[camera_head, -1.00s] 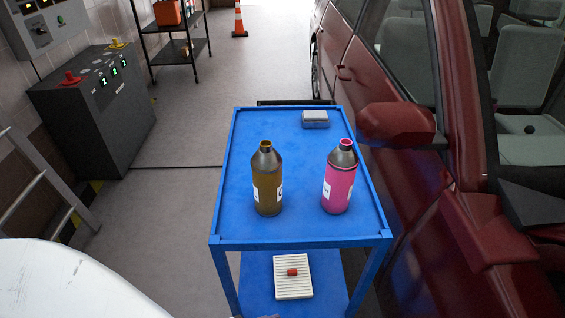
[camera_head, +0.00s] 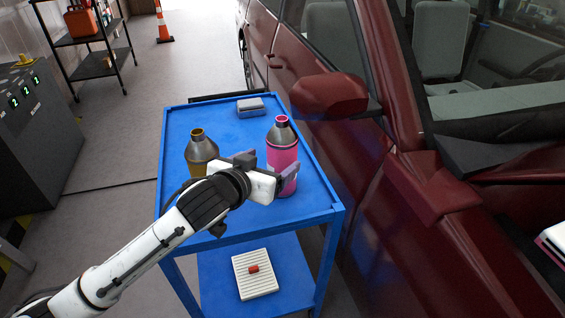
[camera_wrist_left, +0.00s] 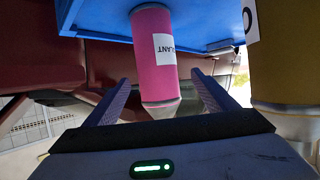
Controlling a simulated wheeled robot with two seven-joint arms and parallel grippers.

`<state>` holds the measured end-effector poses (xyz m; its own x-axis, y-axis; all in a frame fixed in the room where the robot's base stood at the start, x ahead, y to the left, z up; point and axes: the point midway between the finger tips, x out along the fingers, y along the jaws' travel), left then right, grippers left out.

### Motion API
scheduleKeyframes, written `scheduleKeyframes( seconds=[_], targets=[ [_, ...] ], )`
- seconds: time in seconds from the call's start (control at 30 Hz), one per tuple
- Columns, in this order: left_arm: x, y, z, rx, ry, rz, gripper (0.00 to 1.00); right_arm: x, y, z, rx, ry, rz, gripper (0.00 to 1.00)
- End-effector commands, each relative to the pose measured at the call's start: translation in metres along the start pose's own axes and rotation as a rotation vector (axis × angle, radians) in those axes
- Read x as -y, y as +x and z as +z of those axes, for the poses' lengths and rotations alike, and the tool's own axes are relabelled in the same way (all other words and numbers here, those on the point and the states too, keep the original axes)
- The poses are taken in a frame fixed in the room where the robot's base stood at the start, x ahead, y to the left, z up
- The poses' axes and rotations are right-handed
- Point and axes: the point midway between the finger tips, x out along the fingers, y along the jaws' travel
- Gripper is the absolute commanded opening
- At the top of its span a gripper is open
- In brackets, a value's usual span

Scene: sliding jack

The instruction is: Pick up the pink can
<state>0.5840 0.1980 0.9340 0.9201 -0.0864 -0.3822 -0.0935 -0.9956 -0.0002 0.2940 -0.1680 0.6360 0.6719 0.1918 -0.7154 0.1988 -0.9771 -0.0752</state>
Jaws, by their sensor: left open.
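The pink can (camera_head: 282,158) stands upright on the top of the blue cart (camera_head: 180,118), right of the brown can (camera_head: 201,150). My left gripper (camera_head: 268,172) is in front of the pink can and partly hides its lower part. In the left wrist view, the pink can (camera_wrist_left: 153,52) appears upside down between the two open fingers (camera_wrist_left: 160,98). Whether the fingers touch the can cannot be told. The brown can (camera_wrist_left: 285,70) is at the right there. My left arm hides the lower part of the brown can in the head view. My right gripper is not in view.
A white ribbed tray with a red piece (camera_head: 253,269) lies on the lower shelf. A dark red car (camera_head: 400,190) stands close along the cart's right side, its mirror (camera_head: 330,94) near the edge.

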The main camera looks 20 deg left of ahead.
Motion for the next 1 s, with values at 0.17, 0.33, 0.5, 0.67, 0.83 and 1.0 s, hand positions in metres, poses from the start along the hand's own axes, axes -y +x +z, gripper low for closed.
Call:
scheduleKeyframes(
  seconds=[0.17, 0.33, 0.5, 0.67, 0.83, 1.0],
  targets=[
    [-0.001, 0.016, 0.001, 0.001, 0.000, 0.001, 0.79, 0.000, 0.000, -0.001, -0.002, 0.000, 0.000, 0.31],
    [-0.003, 0.035, 0.006, 0.003, 0.001, 0.002, 0.79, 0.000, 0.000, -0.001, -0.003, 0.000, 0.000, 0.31],
    [-0.004, 0.059, 0.009, 0.000, 0.001, 0.001, 0.79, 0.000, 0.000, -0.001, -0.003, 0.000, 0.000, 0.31],
    [-0.005, 0.068, 0.010, 0.000, 0.002, 0.004, 0.79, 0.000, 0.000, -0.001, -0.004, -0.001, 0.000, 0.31],
    [-0.005, 0.068, 0.010, 0.001, 0.001, 0.004, 0.79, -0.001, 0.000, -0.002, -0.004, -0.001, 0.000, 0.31],
    [-0.005, 0.068, 0.010, 0.001, 0.001, 0.004, 0.55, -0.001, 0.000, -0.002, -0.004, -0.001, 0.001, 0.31]
  ],
)
